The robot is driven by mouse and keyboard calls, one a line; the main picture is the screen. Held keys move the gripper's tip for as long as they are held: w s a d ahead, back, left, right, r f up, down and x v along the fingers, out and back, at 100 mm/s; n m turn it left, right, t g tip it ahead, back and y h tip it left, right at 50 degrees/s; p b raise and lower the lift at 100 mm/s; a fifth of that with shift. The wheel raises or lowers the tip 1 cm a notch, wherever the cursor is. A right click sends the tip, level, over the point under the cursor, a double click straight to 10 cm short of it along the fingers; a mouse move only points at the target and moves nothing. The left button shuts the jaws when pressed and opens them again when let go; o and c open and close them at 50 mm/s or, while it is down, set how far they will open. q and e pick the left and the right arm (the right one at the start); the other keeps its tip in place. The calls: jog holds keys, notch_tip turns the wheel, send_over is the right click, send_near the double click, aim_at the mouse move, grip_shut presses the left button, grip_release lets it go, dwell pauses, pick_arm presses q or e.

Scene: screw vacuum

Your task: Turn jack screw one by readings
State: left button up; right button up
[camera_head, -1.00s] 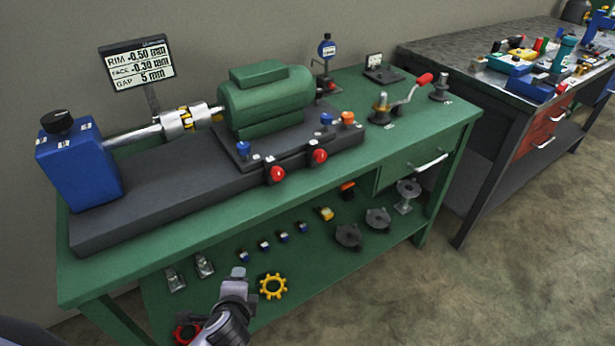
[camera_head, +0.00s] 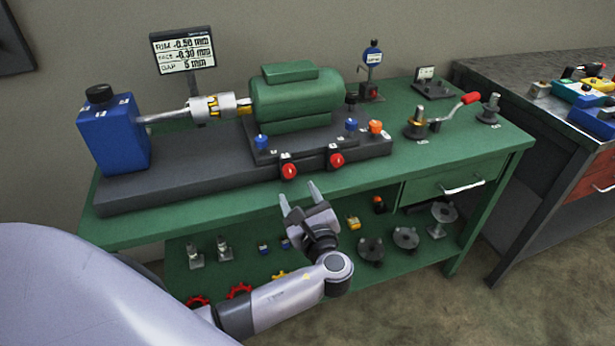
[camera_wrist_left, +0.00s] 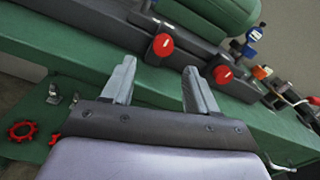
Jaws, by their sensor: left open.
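Two red jack screw knobs stand on the front of the dark base under the green motor (camera_head: 296,97). The left knob (camera_head: 289,172) and the right knob (camera_head: 336,160) also show in the left wrist view, the left one (camera_wrist_left: 163,45) and the right one (camera_wrist_left: 223,74). I cannot read which is number one. The readout (camera_head: 184,52) shows RIM -0.50 mm, FACE -0.30 mm and GAP 5 mm. My left gripper (camera_head: 298,190) is open and empty, just in front of and below the knobs, apart from them. My right gripper is out of view.
The green bench (camera_head: 180,217) carries a blue unit (camera_head: 115,138), a shaft coupling and a red-handled crank (camera_head: 470,99). Orange and blue knobs stand beside the motor. The lower shelf (camera_head: 400,262) holds several small parts. A second bench stands at right.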

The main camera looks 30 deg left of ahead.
aim_at(290, 174)
pick_arm(q)
jog(key=x, duration=0.7)
jog(key=shift+w+r, duration=0.15)
jog(key=shift+r, duration=0.2)
jog(key=c, duration=1.1)
